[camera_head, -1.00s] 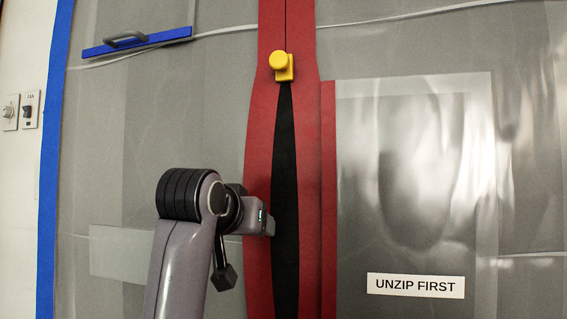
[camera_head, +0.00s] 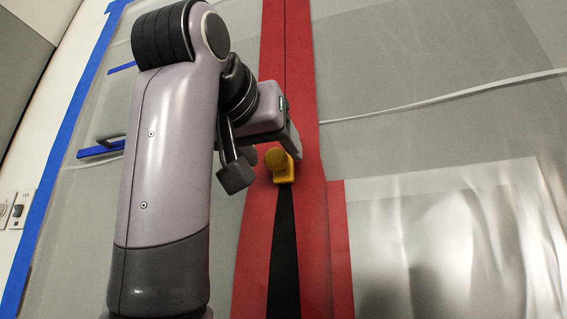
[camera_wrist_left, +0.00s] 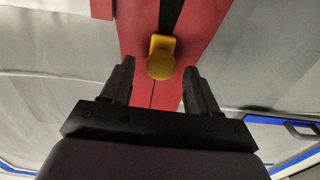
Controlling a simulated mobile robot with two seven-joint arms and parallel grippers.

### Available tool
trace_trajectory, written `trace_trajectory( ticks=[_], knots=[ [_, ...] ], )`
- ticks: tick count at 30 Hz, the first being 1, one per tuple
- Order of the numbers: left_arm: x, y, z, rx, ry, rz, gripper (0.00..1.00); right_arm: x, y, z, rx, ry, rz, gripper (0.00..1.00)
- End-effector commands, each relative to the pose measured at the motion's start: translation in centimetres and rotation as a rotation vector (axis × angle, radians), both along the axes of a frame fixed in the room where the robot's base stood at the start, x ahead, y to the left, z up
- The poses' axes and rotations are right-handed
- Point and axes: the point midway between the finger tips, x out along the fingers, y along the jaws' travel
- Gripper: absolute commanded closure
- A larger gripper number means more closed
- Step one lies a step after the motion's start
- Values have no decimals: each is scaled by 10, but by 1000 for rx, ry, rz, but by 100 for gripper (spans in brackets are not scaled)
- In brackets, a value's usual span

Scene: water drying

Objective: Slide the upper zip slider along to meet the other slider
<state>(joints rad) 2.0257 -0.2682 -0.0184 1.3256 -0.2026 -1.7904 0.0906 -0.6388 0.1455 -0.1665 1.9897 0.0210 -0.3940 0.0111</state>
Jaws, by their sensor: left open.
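The yellow zip slider (camera_head: 282,168) with its round knob sits on the red zip strip (camera_head: 300,80), at the top of a dark open gap (camera_head: 284,250). Above it the strip is closed along a thin line. My left gripper (camera_head: 291,142) is just above the slider in the head view. In the left wrist view its two fingers (camera_wrist_left: 160,75) are open. There the yellow slider (camera_wrist_left: 161,57) lies at the mouth of the jaws, between the fingertips, not gripped. Only one slider shows; the other is not in view. My right gripper is not in view.
Grey translucent sheeting surrounds the strip, edged with blue tape (camera_head: 62,150) at left. A clear panel (camera_head: 450,230) hangs at right. A blue bar with a grey handle (camera_head: 108,140) is partly behind my left arm. Wall switches (camera_head: 15,208) are at far left.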

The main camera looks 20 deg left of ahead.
Motion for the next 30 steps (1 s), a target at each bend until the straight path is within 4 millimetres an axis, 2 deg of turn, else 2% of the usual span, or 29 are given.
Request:
trace_trajectory(
  ticks=[3,9,20,25,26,30],
  knots=[
    [21,0,1,-1,4,1,40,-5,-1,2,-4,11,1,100],
    [45,-1,1,-1,3,1,40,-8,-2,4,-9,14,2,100],
    [51,-1,0,-1,0,1,40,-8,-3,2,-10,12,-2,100],
    [51,-1,0,-1,0,1,95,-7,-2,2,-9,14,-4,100],
    [51,-1,0,-1,0,1,100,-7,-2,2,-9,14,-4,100],
    [51,-1,-1,-1,0,1,100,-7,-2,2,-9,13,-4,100]
  ],
)
